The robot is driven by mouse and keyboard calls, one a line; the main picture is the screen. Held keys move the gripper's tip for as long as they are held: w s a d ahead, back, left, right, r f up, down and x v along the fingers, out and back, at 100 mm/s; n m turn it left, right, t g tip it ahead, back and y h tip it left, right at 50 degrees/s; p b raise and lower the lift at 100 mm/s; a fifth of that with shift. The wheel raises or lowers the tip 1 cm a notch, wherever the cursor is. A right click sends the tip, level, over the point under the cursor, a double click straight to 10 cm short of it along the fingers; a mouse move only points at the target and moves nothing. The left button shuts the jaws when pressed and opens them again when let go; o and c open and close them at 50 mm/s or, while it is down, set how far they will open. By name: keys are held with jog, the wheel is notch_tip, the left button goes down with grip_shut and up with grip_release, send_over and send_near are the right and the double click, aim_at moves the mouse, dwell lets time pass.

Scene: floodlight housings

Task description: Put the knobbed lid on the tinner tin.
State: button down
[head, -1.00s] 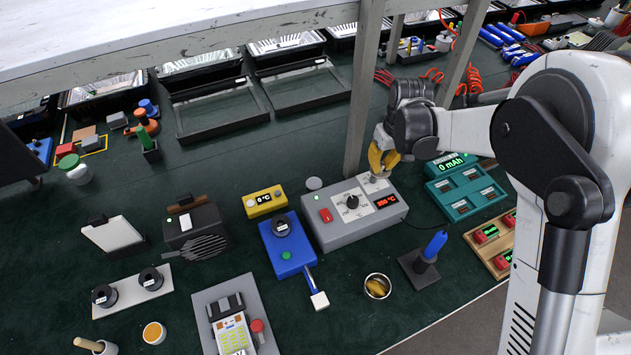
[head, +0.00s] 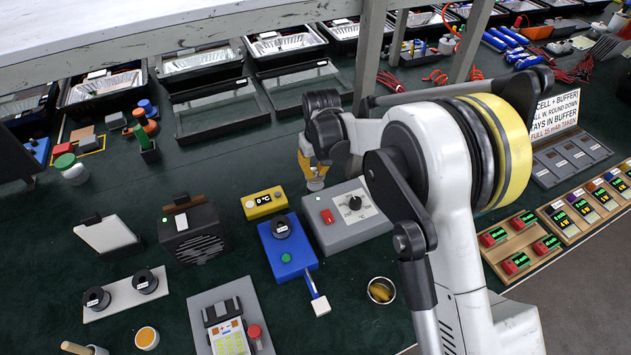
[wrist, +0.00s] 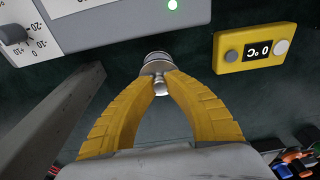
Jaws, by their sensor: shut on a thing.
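My gripper (head: 314,172) has yellow fingers and is at the far left corner of the grey soldering station. In the wrist view, its fingertips (wrist: 160,83) are closed on the small metal knob of the knobbed lid (wrist: 157,68). The silvery lid also shows below the fingers in the head view (head: 315,185). It is over the spot of a small pale round thing, probably the tinner tin, which is now covered by the lid and fingers. I cannot tell whether the lid rests on it or hangs just above.
The grey station (head: 347,215) is close on the right. A yellow temperature meter (head: 264,204) is on the left, and a blue device (head: 287,247) is in front. A grey shelf post (head: 366,70) rises behind the gripper. A round pot with yellow filling (head: 381,290) stands nearer the front.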

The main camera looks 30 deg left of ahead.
aim_at(316, 175)
jog(key=shift+f+b, duration=0.75)
jog(key=shift+f, duration=1.1)
jog(key=shift+f, duration=0.15)
jog(key=c, duration=1.5)
grip_release()
jog(key=shift+o, duration=0.2)
jog(key=r+p, duration=0.1)
jog(key=r, duration=0.3)
jog(key=d+r+p, duration=0.1)
jog(key=r, duration=0.3)
jog(key=s+r+p, duration=0.1)
jog(key=r+p, duration=0.1)
jog(key=r, duration=0.2)
jog(key=shift+d+r, duration=0.1)
jog(key=shift+d, duration=0.1)
